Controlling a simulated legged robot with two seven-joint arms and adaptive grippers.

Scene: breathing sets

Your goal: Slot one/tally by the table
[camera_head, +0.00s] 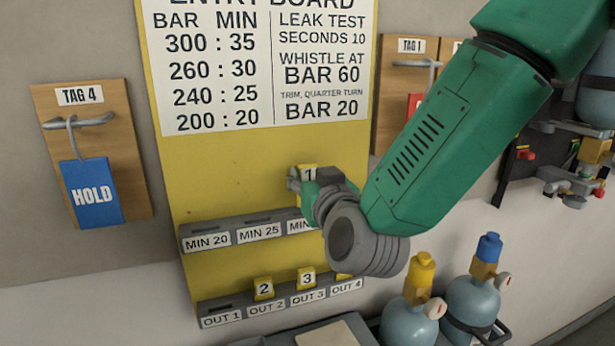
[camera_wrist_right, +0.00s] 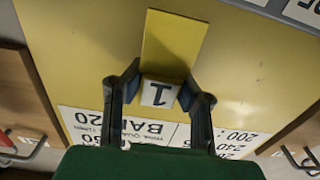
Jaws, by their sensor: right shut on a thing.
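My right gripper (camera_head: 311,184) is shut on a yellow tally (camera_head: 308,169) marked 1, just above the upper slot rail. The tally also shows in the right wrist view (camera_wrist_right: 172,45), between the two fingers. The upper rail (camera_head: 208,230) carries labels MIN 20, MIN 25 and a third that my gripper partly covers; its right end is hidden. The lower rail (camera_head: 250,309) is labelled OUT 1 to OUT 4. Tally 2 (camera_head: 263,288) stands at OUT 2 and tally 3 (camera_head: 306,280) at OUT 3. A yellow piece (camera_head: 343,276) shows at OUT 4, mostly hidden. OUT 1 is empty. My left gripper is out of view.
The yellow entry board (camera_head: 210,180) has a table (camera_head: 255,70) pairing bar with minutes. A TAG 4 panel (camera_head: 130,190) with a blue HOLD tag (camera_head: 92,195) hangs at left. Cylinders with yellow (camera_head: 420,272) and blue (camera_head: 489,246) tops stand lower right.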

